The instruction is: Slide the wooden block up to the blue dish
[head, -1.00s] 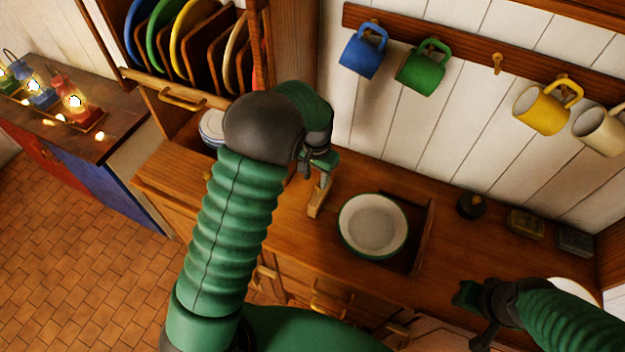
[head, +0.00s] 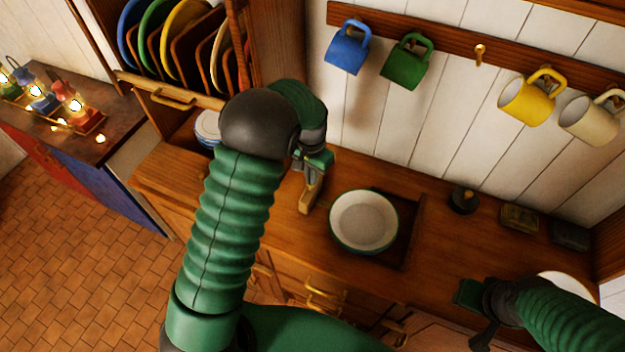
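A small wooden block (head: 307,200) stands on the wooden counter, left of a white dish with a green rim (head: 363,221). My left gripper (head: 313,178) points down at the block and overlaps its top in the picture. Its fingers are small and partly hidden, so I cannot tell whether they touch or grip the block. White dishes with blue rims (head: 207,127) sit at the left of the counter, partly hidden behind my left arm. My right gripper (head: 470,305) hovers over the counter's right part, away from the block; its finger opening is unclear.
A plate rack (head: 180,50) stands at the back left. Blue (head: 346,50), green (head: 405,65), yellow (head: 525,103) and cream mugs hang on the wall. A dark round object (head: 463,200) and two small boxes sit at the back right. Lit lanterns (head: 40,98) stand far left.

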